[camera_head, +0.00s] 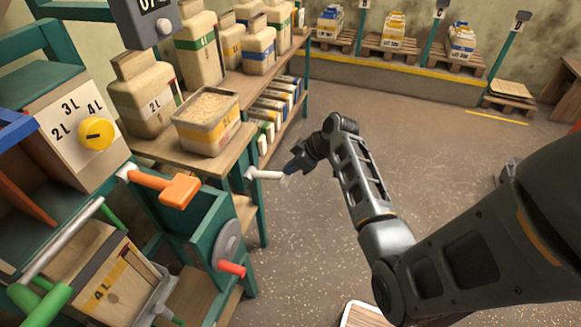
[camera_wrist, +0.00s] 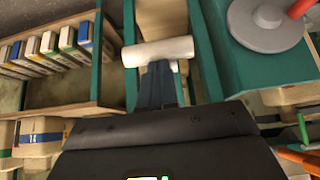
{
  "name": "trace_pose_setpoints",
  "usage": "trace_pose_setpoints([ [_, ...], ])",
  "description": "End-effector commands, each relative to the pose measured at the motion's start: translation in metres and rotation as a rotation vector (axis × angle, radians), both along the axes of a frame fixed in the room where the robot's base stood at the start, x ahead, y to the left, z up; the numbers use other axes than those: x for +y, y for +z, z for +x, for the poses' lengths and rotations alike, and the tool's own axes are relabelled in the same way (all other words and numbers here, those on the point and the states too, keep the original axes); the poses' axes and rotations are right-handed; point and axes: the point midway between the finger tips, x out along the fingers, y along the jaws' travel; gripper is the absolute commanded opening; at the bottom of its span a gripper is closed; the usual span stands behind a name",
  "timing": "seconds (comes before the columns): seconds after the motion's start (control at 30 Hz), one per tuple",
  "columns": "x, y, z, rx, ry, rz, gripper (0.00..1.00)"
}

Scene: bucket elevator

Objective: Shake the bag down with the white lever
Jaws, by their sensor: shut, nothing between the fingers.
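The white lever (camera_head: 264,174) sticks out sideways from the teal frame at the shelf's end. It also shows as a pale horizontal bar in the wrist view (camera_wrist: 165,50). My gripper (camera_head: 288,171) is at the lever's free end. In the wrist view its dark fingers (camera_wrist: 158,72) are together, empty, with tips right by the bar; I cannot tell whether they touch it. An open-topped bag (camera_head: 207,122) full of grain stands on the bench above the lever. A bag marked 4L (camera_head: 108,285) sits lower left; which bag the lever works is not clear.
An orange handle (camera_head: 166,187) and a grey disc with a red knob (camera_head: 229,250) sit left of the lever. A yellow dial (camera_head: 96,134) is on a panel. Shelves of cartons (camera_head: 275,100) stand behind. The floor to the right is clear.

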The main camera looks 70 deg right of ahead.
Motion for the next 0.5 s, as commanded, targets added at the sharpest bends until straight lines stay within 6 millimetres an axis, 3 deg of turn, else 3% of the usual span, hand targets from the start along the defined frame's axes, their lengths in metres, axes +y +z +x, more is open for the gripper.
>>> trace_pose_setpoints([
  [0.5, -0.001, -0.057, -0.018, -0.288, 0.001, 0.026, 0.00],
])
